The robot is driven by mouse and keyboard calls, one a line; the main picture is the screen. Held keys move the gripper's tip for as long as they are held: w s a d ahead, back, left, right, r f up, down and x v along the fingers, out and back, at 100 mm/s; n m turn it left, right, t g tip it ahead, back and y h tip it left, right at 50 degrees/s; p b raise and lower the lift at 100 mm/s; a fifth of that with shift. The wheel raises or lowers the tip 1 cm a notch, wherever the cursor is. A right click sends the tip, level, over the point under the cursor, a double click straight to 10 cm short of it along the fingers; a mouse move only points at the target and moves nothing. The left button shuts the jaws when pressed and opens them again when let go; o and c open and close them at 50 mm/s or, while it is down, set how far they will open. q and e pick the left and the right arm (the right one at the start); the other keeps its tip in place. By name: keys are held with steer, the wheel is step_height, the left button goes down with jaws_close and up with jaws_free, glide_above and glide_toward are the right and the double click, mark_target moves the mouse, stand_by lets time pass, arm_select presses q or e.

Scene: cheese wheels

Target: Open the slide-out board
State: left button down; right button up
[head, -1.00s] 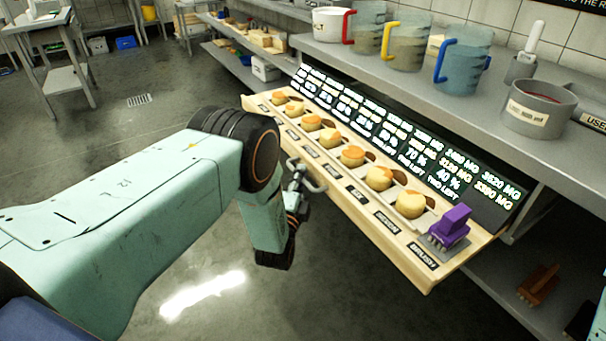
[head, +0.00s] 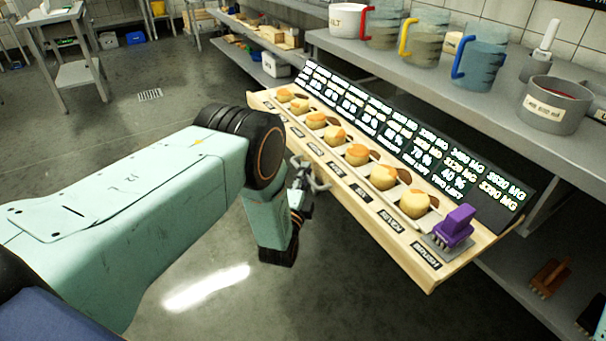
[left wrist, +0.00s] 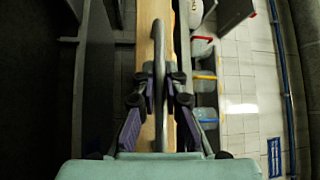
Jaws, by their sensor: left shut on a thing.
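The slide-out board (head: 402,236) is a long pale wooden board that sticks out from under the counter in the head view. It carries a row of several small cheese wheels (head: 384,176) with dark labels along its front edge. A grey bar handle (head: 322,186) is on its front edge. My left gripper (head: 302,180) is shut on this handle. In the left wrist view the handle (left wrist: 158,75) runs between the two fingers (left wrist: 158,100), with the board's pale edge (left wrist: 146,50) behind it. My right gripper is not in view.
A black sign with white figures (head: 400,130) stands behind the cheeses. A purple brush (head: 456,226) stands at the board's near end. Several jugs and a grey pot (head: 552,106) are on the counter above. Open floor (head: 330,290) lies in front of the board.

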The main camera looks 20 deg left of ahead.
arm_select(q)
steer(key=shift+f, duration=0.1)
steer(key=c, duration=1.4)
jaws_free()
steer(key=shift+s, duration=0.1)
steer(key=s+d+f, duration=0.1)
steer(key=s, duration=1)
steer(key=shift+s+d+f, duration=0.2)
steer(key=shift+s+d, duration=0.1)
steer(key=shift+s, duration=0.05)
